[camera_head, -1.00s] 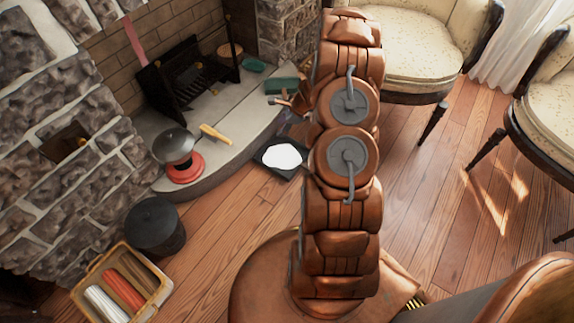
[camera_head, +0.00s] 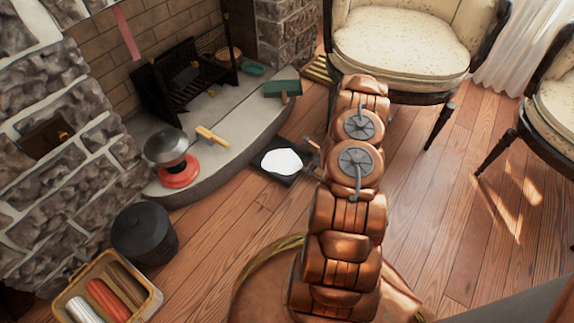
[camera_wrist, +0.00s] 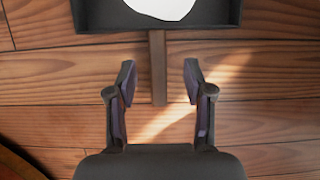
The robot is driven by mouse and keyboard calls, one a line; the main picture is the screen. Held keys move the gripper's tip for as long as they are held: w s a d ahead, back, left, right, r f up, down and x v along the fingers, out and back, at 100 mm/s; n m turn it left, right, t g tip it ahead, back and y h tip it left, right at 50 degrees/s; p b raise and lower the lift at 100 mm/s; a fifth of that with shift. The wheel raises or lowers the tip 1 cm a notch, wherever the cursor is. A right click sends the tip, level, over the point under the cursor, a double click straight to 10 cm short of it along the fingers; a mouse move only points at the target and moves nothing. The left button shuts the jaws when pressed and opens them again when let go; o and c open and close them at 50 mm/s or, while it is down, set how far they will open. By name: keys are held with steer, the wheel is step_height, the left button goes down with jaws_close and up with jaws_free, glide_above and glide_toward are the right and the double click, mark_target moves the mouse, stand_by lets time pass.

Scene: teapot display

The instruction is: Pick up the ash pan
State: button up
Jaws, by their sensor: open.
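The ash pan (camera_head: 262,172) is a dark, shallow square pan with a white patch inside. It lies on the wood floor just in front of the hearth. In the wrist view the pan (camera_wrist: 100,14) is at the top edge, cut off, and its brown handle (camera_wrist: 158,70) points down toward my gripper. My gripper (camera_wrist: 160,82) is open, with one finger on each side of the handle's end and gaps on both sides. I cannot tell the height between fingers and handle. In the head view my gripper (camera_head: 312,150) is partly hidden by my arm, at the pan's right.
The curved stone hearth (camera_head: 215,165) edges the floor behind the pan. A black bucket (camera_head: 145,235) and a basket (camera_head: 148,300) are at left. An armchair (camera_head: 400,50) stands behind.

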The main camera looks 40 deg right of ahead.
steer(key=b+x, duration=0.2)
steer(key=x, duration=0.2)
steer(key=shift+a+f+b, duration=0.15)
steer(key=shift+f+b, duration=0.1)
steer(key=shift+b, duration=0.1)
steer(key=shift+w+a+f, duration=0.1)
steer(key=shift+f, duration=0.15)
steer(key=shift+c, duration=0.2)
jaws_close()
steer(key=shift+r, duration=0.1)
